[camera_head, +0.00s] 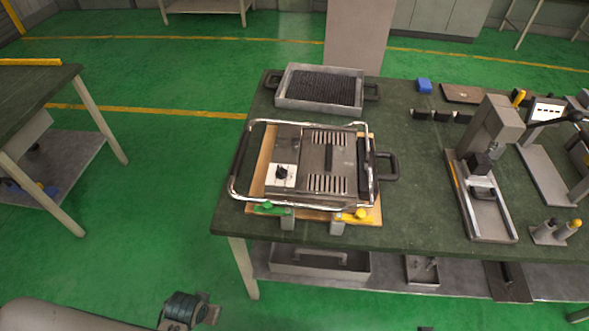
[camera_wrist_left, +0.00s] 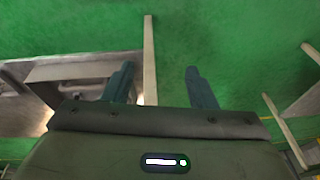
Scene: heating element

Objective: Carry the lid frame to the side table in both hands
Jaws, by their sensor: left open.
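The lid frame, which I take to be the chrome tube frame (camera_head: 238,165), lies around a grey heating unit (camera_head: 327,182) on the green workbench (camera_head: 415,215). The unit has a knob on a white plate, slotted vents and a black handle at its right. The side table, apparently the one at the left (camera_head: 40,95), has a bare dark top where it shows. My left gripper (camera_head: 195,310) is low over the floor, in front of the workbench and well apart from the frame. In the left wrist view its fingers (camera_wrist_left: 160,88) are spread and empty. My right gripper is not in view.
A green-handled clamp (camera_head: 268,208) and a yellow-handled clamp (camera_head: 355,215) sit at the unit's front edge. A grey tray (camera_head: 320,88) stands behind it. A press (camera_head: 485,165) stands at right. Green floor (camera_head: 150,180) lies open between the tables.

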